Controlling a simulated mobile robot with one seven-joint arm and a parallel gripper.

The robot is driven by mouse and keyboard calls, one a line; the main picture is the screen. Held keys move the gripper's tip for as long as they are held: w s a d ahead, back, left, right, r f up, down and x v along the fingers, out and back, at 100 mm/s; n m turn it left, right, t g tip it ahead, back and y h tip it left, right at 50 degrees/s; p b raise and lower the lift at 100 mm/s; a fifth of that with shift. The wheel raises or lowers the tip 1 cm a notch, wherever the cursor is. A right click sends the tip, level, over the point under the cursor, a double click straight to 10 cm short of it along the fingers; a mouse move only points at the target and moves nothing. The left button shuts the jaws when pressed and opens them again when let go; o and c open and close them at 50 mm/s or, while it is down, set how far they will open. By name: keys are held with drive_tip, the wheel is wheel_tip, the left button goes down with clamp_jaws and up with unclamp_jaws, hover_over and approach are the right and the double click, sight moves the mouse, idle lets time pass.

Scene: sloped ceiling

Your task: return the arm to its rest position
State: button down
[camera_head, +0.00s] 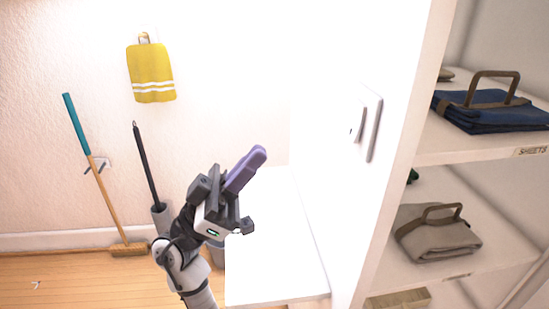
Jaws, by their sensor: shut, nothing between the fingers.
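My gripper (257,156) is raised at the middle of the view. Its two purple fingers are closed together and point up and to the right, with nothing held between them. My arm comes up from the bottom edge, bent at a joint below the gripper. The gripper shows in front of the white counter and pale wall. I cannot tell its exact distance from them.
A white counter (278,270) lies right of my arm.

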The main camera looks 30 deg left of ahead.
drive_tip(key=shift+s+a+f, duration=0.2)
drive_tip(key=shift+a+f, duration=0.05)
idle(0.4)
